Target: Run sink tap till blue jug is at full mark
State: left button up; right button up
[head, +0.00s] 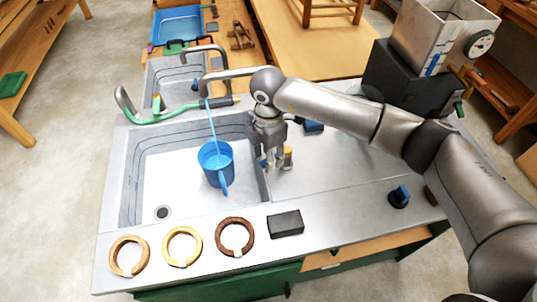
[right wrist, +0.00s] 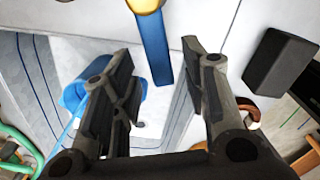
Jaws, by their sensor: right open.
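The blue jug (head: 217,165) stands in the sink basin (head: 135,190), with its handle toward the front. A thin blue stream (head: 212,122) runs from the grey tap spout (head: 225,74) into it. The full mark and the water level cannot be made out. My right gripper (head: 272,163) is pointing down at the basin's right edge, beside a brass post (head: 287,156). In the right wrist view my right gripper (right wrist: 160,60) is open. A blue lever (right wrist: 153,45) with a brass end lies just beyond and between its fingertips. The jug (right wrist: 75,95) is partly hidden behind one finger. My left gripper is not in view.
Three rings (head: 182,247) and a dark block (head: 286,223) lie along the front counter edge. A green hose (head: 165,117) lies behind the basin. A box with a dial (head: 440,40) stands back right.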

notch_tip(320, 180, up, 12)
jog(key=shift+f, duration=0.25)
dwell(7.2)
